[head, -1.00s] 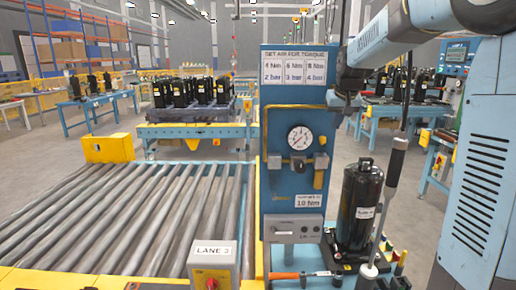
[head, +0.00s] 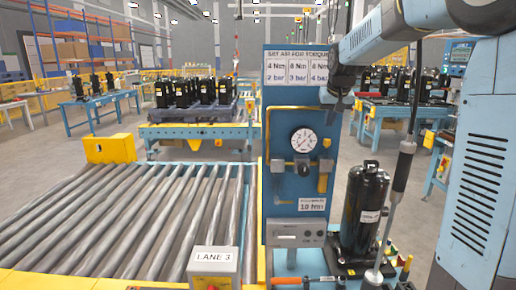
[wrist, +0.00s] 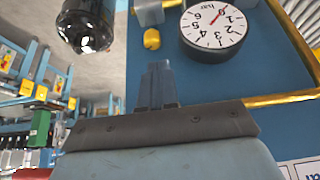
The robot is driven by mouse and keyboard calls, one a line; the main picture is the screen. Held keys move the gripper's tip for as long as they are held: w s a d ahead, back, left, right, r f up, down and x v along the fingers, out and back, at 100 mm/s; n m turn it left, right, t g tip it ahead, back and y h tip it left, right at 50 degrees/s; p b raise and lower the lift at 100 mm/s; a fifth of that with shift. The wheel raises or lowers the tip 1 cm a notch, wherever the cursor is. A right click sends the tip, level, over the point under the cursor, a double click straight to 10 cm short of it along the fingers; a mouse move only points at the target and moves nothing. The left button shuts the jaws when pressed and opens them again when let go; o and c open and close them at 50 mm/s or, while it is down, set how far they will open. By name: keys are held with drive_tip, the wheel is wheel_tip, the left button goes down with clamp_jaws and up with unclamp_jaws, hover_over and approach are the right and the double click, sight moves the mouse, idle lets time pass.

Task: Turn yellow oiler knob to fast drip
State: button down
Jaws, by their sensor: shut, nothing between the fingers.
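The yellow oiler knob (head: 327,142) is small and sits right of the round gauge (head: 304,140) on the blue panel (head: 283,235). In the wrist view, which is upside down, the yellow knob (wrist: 152,39) lies left of the gauge (wrist: 213,22), beside a grey metal fitting (wrist: 150,12). My gripper (wrist: 157,72) is shut and empty. Its tips are just below the knob in the wrist picture and look apart from it. In the head view my gripper (head: 338,103) is at the panel's right edge, above the knob, and partly hard to make out. Any marks on the knob are too small to read.
A yellow vertical part (head: 322,184) hangs below the knob's fitting. A roller conveyor (head: 130,215) lies left. A yellow pipe (wrist: 290,97) crosses the panel in the wrist view.

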sight(329, 140)
wheel_tip(329, 140, down, 7)
drive_tip(key=shift+r, duration=0.1)
idle(0.5)
drive_tip(key=shift+f, duration=0.25)
idle(0.4)
drive_tip(key=shift+s+d, duration=0.1)
drive_tip(key=shift+d, duration=0.2)
drive_tip(key=shift+d+r, duration=0.15)
drive_tip(key=shift+d, duration=0.2)
drive_tip(key=shift+w+d+r, duration=0.2)
drive_tip(key=shift+w+d, duration=0.05)
drive_tip(key=shift+d, duration=0.2)
idle(0.5)
